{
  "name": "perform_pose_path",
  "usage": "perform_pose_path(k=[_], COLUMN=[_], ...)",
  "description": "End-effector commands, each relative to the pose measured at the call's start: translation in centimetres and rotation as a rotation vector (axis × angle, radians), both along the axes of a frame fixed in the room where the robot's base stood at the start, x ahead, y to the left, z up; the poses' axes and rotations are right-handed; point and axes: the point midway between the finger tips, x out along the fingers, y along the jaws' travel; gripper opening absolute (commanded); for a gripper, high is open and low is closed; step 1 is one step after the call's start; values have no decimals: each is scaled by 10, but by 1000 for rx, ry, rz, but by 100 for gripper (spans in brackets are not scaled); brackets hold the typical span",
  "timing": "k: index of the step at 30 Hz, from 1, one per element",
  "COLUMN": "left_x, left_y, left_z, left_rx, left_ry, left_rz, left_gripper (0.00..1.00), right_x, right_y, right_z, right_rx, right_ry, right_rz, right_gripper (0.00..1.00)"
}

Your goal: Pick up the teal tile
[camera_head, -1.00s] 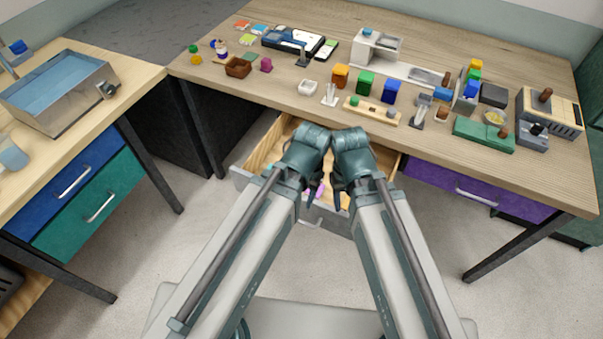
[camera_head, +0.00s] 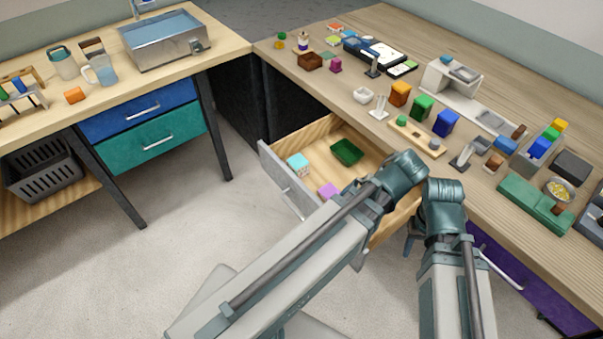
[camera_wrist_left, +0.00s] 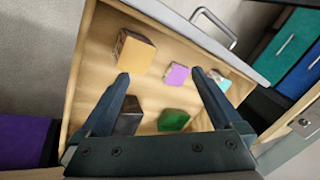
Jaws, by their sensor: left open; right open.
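The teal tile (camera_head: 298,162) lies in the open wooden drawer (camera_head: 290,132), near its front left corner; its top is light teal and its sides look pale. In the left wrist view the teal tile (camera_wrist_left: 219,79) shows partly behind a finger. My left gripper (camera_wrist_left: 157,78) is open and empty over the drawer, with the tile off to its right in that view. In the head view its fingers are hidden by the arm. My right gripper (camera_head: 410,243) is open, low beside the drawer's right side, apart from the tile; its fingers show only partly.
The desk (camera_head: 330,86) above carries many small objects. A second desk (camera_head: 235,44) stands left. The floor (camera_head: 190,235) between is clear.

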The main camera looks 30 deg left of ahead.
Motion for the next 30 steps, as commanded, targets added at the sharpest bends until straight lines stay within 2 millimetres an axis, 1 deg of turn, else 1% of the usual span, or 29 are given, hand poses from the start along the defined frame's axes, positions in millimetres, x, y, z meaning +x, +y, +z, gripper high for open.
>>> perform_pose_path(k=[1, 4, 6, 9, 13, 15, 18, 22, 25, 29, 30], left_x=[18, 41, 56, 71, 85, 89, 92, 93, 93, 96, 98], left_y=[15, 47, 67, 89, 108, 114, 119, 121, 126, 145, 152], left_z=[-28, -38, -42, -42, -39, -36, -32, -30, -33, -47, -51], left_rx=[64, 187, 258, 336, 396, 412, 424, 427, 427, 429, 428], left_ry=[-74, -258, -393, -577, -767, -836, -896, -919, -918, -916, -915], left_rz=[118, 357, 498, 661, 799, 843, 878, 890, 892, 894, 894], left_gripper=[100, 100, 100, 100, 100, 100, 100, 100, 100, 100, 100], right_x=[0, 0, 0, 0, 0, 0, 0, 0, 0, 0, 0], right_y=[0, 0, 0, 0, 0, 0, 0, 0, 0, 0, 0], right_z=[-35, -64, -82, -103, -120, -125, -128, -127, -131, -144, -148], right_rx=[0, 0, 0, 0, 0, 0, 0, 0, 0, 0, 0], right_ry=[0, 0, 0, 0, 0, 0, 0, 0, 0, 0, 0], right_rz=[0, 0, 1, 1, 1, 1, 1, 1, 1, 1, 1], right_gripper=[50, 50, 50, 50, 50, 50, 50, 50, 50, 50, 50])
